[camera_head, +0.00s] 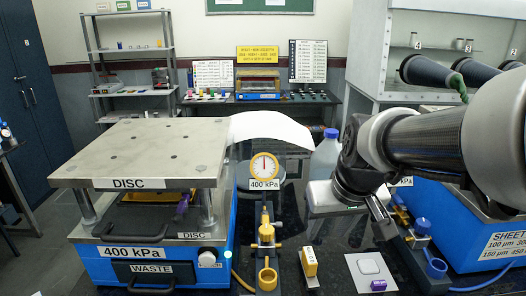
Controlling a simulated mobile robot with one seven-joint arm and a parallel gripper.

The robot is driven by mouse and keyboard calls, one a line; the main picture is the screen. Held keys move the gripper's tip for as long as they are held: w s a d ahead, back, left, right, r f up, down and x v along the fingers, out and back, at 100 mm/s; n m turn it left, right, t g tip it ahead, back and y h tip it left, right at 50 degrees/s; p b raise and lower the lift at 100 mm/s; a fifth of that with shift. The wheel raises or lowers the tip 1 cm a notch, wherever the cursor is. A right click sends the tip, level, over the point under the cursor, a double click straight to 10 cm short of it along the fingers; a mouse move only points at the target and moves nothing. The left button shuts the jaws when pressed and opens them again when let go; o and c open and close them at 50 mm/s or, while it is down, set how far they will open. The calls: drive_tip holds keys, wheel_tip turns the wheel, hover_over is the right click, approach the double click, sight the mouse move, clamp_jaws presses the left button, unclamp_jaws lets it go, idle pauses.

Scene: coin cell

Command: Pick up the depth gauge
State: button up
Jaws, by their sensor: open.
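No thing in the head view is clearly marked as a depth gauge. A small upright block (309,264), yellow on top and pale with dark marks on its front, stands on the dark bench and may be it; I cannot tell for sure. My gripper (350,222) hangs above the bench, to the right of and higher than this block, apart from it. Its jaws are open, and I see nothing held between them. The left fingertip is hard to make out.
A press marked DISC (132,170) fills the left. A round dial (264,166) marked 400 kPa stands above a brass fitting (267,235). A white square plate (367,266) and a purple piece (378,285) lie front right. A blue-capped bottle (326,155) stands behind my gripper.

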drive_tip(key=f, duration=0.1)
drive_tip(key=b, duration=0.2)
approach(310, 254)
drive_tip(key=x, duration=0.4)
drive_tip(key=shift+s+d+f, duration=0.15)
drive_tip(key=shift+s+f, duration=0.1)
drive_tip(key=shift+f, duration=0.05)
drive_tip(key=shift+w+a+x, duration=0.1)
drive_tip(key=shift+x, duration=1.35)
drive_tip(key=shift+w+a+x, duration=0.1)
drive_tip(key=shift+w+x, duration=0.05)
drive_tip(key=shift+x, duration=1.3)
drive_tip(key=shift+r, duration=0.1)
drive_tip(key=shift+c, duration=0.4)
clamp_jaws()
